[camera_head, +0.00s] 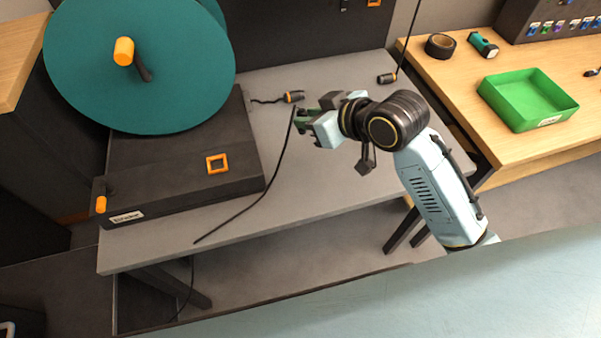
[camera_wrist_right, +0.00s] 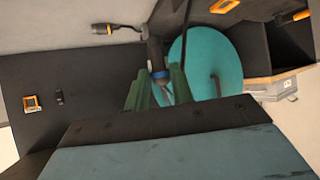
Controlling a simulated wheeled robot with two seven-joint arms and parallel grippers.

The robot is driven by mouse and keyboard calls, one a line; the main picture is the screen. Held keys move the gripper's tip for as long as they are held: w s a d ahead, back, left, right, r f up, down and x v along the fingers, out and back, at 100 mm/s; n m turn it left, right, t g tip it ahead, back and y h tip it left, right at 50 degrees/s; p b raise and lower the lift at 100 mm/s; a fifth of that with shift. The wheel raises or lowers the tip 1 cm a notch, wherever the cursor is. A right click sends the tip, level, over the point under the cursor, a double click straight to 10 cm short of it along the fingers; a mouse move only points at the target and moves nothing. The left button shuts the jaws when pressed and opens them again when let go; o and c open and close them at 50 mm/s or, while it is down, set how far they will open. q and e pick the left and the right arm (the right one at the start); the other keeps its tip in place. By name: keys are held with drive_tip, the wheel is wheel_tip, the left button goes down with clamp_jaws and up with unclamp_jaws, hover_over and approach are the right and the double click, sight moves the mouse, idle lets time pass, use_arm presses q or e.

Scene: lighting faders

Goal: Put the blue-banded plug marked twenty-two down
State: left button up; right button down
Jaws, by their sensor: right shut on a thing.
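My right gripper (camera_head: 303,118) is over the grey table, to the right of the dark box with the teal reel. In the right wrist view its green fingers (camera_wrist_right: 157,84) are shut on a dark plug with a blue band (camera_wrist_right: 160,73). No number can be read on the plug. In the head view the plug is mostly hidden by the gripper. A black cable (camera_head: 262,194) runs from the gripper down to the left along the table. My left gripper is not in view.
An orange-ringed plug (camera_head: 293,97) lies just behind the gripper. Another dark plug (camera_head: 387,78) is at the table's back right. The teal reel (camera_head: 165,65) and its dark box (camera_head: 180,172) fill the left. Bare grey table (camera_head: 320,180) lies in front of the gripper.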

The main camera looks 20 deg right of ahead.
drive_tip(key=f+n, duration=0.1)
drive_tip(key=f, duration=0.3)
drive_tip(key=f+n+g+y+b, duration=0.1)
drive_tip(key=f, duration=0.3)
drive_tip(key=d+f+n+y+b, duration=0.1)
drive_tip(key=f, duration=0.3)
drive_tip(key=shift+w+f+g, duration=0.15)
drive_tip(key=shift+f+g, duration=0.05)
drive_tip(key=shift+g, duration=0.2)
wheel_tip(320, 180, down, 4)
drive_tip(key=shift+r+b, duration=0.15)
drive_tip(key=shift+b, duration=0.5)
drive_tip(key=shift+f, duration=0.3)
drive_tip(key=c, duration=1.2)
unclamp_jaws()
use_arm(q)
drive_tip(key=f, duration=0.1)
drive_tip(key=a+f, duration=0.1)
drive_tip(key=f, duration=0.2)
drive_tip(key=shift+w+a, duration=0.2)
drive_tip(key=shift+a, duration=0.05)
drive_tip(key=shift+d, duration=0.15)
use_arm(e)
drive_tip(key=shift+r, duration=0.15)
